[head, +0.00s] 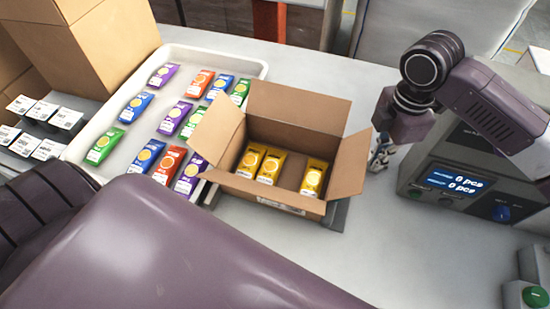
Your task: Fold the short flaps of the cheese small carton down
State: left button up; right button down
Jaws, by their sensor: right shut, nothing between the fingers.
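The small cardboard carton (268,189) stands open in the middle of the head view, with three yellow packets (268,167) inside. Its left short flap (217,128) and right short flap (349,163) stand up and lean outward. The back long flap (298,107) is upright; the state of the front one is unclear. My right gripper (380,156) is shut and empty, pointing down just right of the right short flap, apparently apart from it. My left gripper is out of view.
A white tray (257,68) of colored packets lies left of the carton. A counting scale with a lit display (459,181) stands at the right. Label stacks (50,117) and large boxes (92,45) are at the left. The white table is clear in front of the scale.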

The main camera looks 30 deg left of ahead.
aim_at(361, 159)
jog(key=shift+a+r, duration=0.1)
jog(key=a, duration=0.1)
jog(key=a+p, duration=0.1)
jog(key=a+r+p, duration=0.1)
jog(key=shift+s+a, duration=0.1)
jog(key=shift+s, duration=0.25)
jog(key=shift+s+a+r+p, duration=0.15)
jog(key=shift+a+p, duration=0.3)
jog(key=shift+a, duration=0.25)
jog(key=shift+a+r+p, duration=0.15)
jog(key=shift+a+p, duration=0.2)
jog(key=shift+a, duration=0.05)
jog(key=a, duration=0.1)
jog(key=a+p, duration=0.1)
jog(key=a, duration=0.1)
jog(key=shift+s+a+r, duration=0.15)
jog(key=shift+s+a, duration=0.05)
jog(key=shift+s, duration=0.2)
